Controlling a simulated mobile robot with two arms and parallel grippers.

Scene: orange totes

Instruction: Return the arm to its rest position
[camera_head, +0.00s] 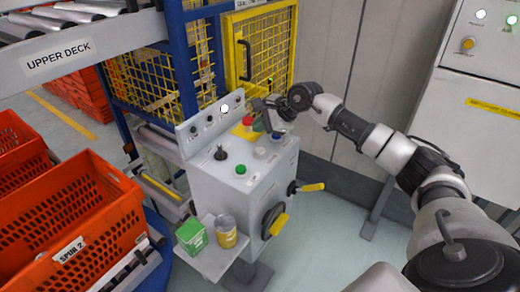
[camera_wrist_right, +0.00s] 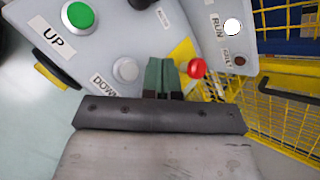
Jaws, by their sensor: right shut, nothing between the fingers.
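My right arm reaches in from the right in the head view, and its gripper (camera_head: 262,120) is over the far right corner of the grey control console (camera_head: 222,190). In the right wrist view the green fingertips (camera_wrist_right: 161,76) are together with nothing held. They are between the white DOWN button (camera_wrist_right: 126,69) and the red button (camera_wrist_right: 196,68). The green UP button (camera_wrist_right: 78,15) is at upper left there. I cannot tell whether the fingertips touch the console. My left gripper is in neither view.
A yellow mesh gate (camera_head: 262,55) stands behind the console. An orange tote (camera_head: 75,225) sits on rollers at left. A shelf holds a green box (camera_head: 191,236) and a yellow can (camera_head: 226,232). A white cabinet (camera_head: 470,120) stands at right. Floor shows between console and cabinet.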

